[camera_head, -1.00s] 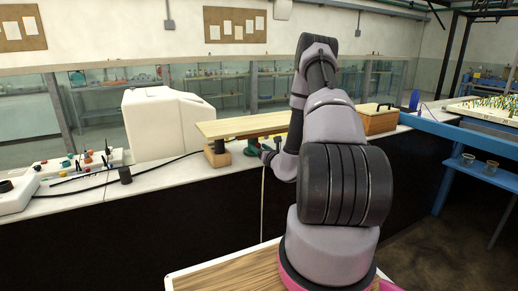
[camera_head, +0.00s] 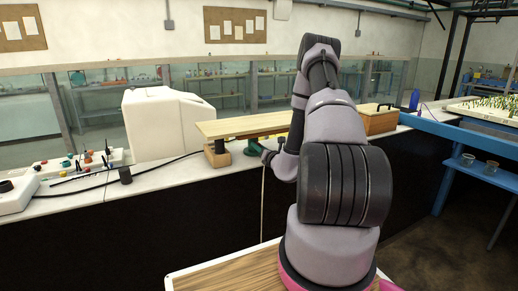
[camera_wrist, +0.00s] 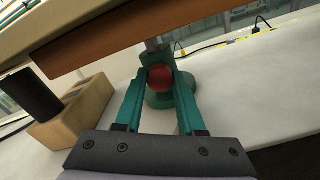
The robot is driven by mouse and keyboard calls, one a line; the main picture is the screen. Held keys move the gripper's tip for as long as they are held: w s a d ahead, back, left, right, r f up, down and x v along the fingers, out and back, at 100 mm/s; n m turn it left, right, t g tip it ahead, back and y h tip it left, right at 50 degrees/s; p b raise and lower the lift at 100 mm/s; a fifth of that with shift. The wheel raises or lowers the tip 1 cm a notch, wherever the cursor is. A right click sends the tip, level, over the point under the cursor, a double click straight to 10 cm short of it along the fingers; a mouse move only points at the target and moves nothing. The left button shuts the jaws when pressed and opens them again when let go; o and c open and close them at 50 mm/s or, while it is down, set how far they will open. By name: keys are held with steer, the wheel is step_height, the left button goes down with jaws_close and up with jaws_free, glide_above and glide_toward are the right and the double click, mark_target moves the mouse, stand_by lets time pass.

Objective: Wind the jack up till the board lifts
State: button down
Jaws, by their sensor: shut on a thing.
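The pale wooden board (camera_head: 245,125) spans the bench, its left end over a black post on a wooden block. In the wrist view the board's brown edge (camera_wrist: 130,35) crosses above my fingers. The green jack (camera_wrist: 172,97) stands on the bench under the board, with a metal stem going up behind the edge; the stem's top is hidden. My gripper (camera_wrist: 161,82) has its teal fingers shut on the jack's red knob (camera_wrist: 160,76). In the head view the jack (camera_head: 253,148) shows only partly beside my wrist.
The wooden block (camera_wrist: 75,112) with its black post (camera_wrist: 30,95) stands left of the jack. A wooden box (camera_head: 380,123) sits near the board's right end. A white housing (camera_head: 165,122), a control panel and a black cable lie to the left. Glass walls run behind.

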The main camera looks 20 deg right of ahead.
steer(key=m, duration=0.4)
steer(key=shift+f+m, duration=0.1)
steer(key=shift+m, duration=1.5)
steer(key=shift+s, duration=0.1)
steer(key=c, duration=0.5)
jaws_free()
steer(key=s, duration=1)
steer(key=shift+s+d, duration=0.15)
steer(key=shift+s, duration=0.25)
